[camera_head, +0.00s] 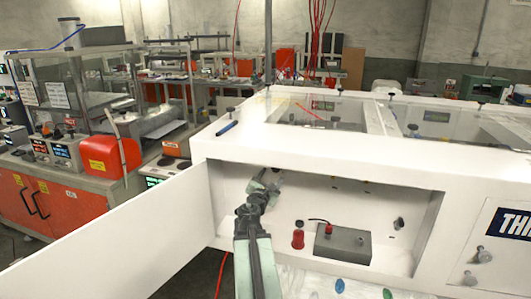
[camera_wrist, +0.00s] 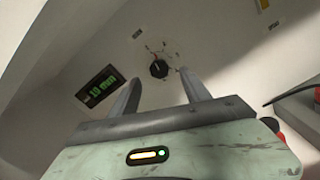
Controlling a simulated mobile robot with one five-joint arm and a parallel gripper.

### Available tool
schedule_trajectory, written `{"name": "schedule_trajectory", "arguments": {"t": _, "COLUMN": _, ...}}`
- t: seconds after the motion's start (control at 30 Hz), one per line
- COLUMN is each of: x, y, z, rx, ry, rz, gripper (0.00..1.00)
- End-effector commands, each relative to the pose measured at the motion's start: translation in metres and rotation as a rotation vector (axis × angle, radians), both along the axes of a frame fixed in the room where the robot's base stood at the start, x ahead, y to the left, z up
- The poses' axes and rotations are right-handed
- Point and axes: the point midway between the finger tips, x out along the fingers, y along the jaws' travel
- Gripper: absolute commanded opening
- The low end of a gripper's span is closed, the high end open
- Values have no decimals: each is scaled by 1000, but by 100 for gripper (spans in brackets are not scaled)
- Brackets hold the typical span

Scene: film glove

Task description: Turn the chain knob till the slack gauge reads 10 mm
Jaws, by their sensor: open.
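The chain knob (camera_wrist: 158,69) is a small black round knob on the pale wall, with faint marks around it. The slack gauge (camera_wrist: 101,88) is a black display left of it, with green characters that look like 10 mm. My gripper (camera_wrist: 160,86) is open and empty; its two fingers point toward the knob and stand apart from it. In the head view my gripper (camera_head: 264,184) is inside the left part of the white open compartment. I cannot make out the knob or gauge in the head view.
A grey box (camera_head: 342,244) with a red top piece and a red bottle-like part (camera_head: 298,236) stand on the compartment floor to the right. The open white door (camera_head: 110,235) extends to the left. The white frame (camera_head: 320,168) borders the opening above.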

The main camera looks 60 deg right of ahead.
Motion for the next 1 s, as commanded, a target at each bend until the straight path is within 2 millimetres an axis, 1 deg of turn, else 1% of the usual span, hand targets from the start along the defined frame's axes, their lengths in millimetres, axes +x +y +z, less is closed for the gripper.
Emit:
{"name": "schedule_trajectory", "arguments": {"t": 0.17, "x": 4, "y": -3, "z": -2, "rx": -4, "ry": 6, "rz": 5, "gripper": 55}}
{"name": "schedule_trajectory", "arguments": {"t": 0.27, "x": 10, "y": -12, "z": -2, "rx": -3, "ry": 5, "rz": 7, "gripper": 55}}
{"name": "schedule_trajectory", "arguments": {"t": 0.37, "x": 16, "y": -27, "z": -2, "rx": -2, "ry": 4, "rz": 9, "gripper": 55}}
{"name": "schedule_trajectory", "arguments": {"t": 0.5, "x": 25, "y": -52, "z": -2, "rx": -2, "ry": 3, "rz": 9, "gripper": 55}}
{"name": "schedule_trajectory", "arguments": {"t": 0.6, "x": 31, "y": -65, "z": -2, "rx": -2, "ry": 3, "rz": 12, "gripper": 55}}
{"name": "schedule_trajectory", "arguments": {"t": 0.7, "x": 32, "y": -70, "z": -2, "rx": -1, "ry": 2, "rz": 13, "gripper": 55}}
{"name": "schedule_trajectory", "arguments": {"t": 0.87, "x": 32, "y": -69, "z": -2, "rx": -1, "ry": 2, "rz": 14, "gripper": 55}}
{"name": "schedule_trajectory", "arguments": {"t": 0.9, "x": 32, "y": -69, "z": -2, "rx": -1, "ry": 2, "rz": 14, "gripper": 53}}
{"name": "schedule_trajectory", "arguments": {"t": 0.97, "x": 32, "y": -69, "z": -2, "rx": -1, "ry": 2, "rz": 14, "gripper": 36}}
{"name": "schedule_trajectory", "arguments": {"t": 1.0, "x": 32, "y": -69, "z": -2, "rx": -1, "ry": 2, "rz": 14, "gripper": 25}}
